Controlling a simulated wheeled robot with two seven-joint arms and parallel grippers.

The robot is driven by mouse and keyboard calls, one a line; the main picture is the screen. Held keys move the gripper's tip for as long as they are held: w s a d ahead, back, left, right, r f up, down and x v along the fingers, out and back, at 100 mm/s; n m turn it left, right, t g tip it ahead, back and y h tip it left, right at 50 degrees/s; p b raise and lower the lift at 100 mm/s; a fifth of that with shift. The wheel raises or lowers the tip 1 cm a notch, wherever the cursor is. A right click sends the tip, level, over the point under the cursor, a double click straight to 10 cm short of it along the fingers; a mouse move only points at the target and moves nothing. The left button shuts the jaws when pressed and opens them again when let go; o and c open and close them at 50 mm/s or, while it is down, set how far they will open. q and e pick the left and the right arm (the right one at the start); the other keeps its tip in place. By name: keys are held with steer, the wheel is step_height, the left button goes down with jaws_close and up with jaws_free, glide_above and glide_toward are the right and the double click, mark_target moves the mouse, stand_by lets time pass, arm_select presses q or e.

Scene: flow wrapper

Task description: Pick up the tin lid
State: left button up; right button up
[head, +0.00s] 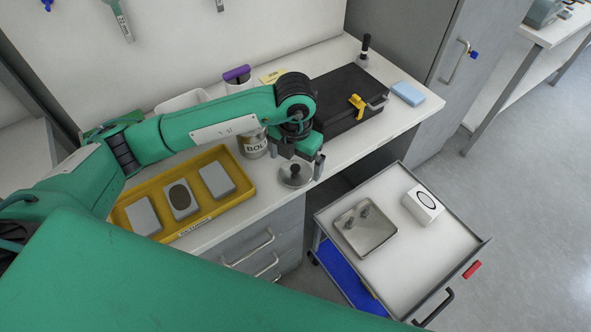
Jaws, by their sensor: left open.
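The tin lid (294,178) is a round grey metal disc with a dark knob. It lies on the white worktop near its front edge. An open tin marked "BOLT" (253,148) stands just behind it to the left. My left gripper (301,162) is open and points down right over the lid, with its fingers to either side of the knob. Whether a finger touches the lid cannot be told. The gripper and wrist hide part of the lid's far side. My right gripper is not in view.
A yellow tray (196,222) with several grey blocks lies left on the worktop. A black case (345,97) with a yellow latch sits behind right, beside a blue block (408,94).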

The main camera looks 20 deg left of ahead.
mark_target(294, 174)
arm_select(q)
step_height(294, 174, down, 2)
steer(key=shift+f, duration=0.4)
steer(key=c, duration=1)
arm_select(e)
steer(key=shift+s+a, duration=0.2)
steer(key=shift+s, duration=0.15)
arm_select(q)
steer(key=shift+r, duration=0.1)
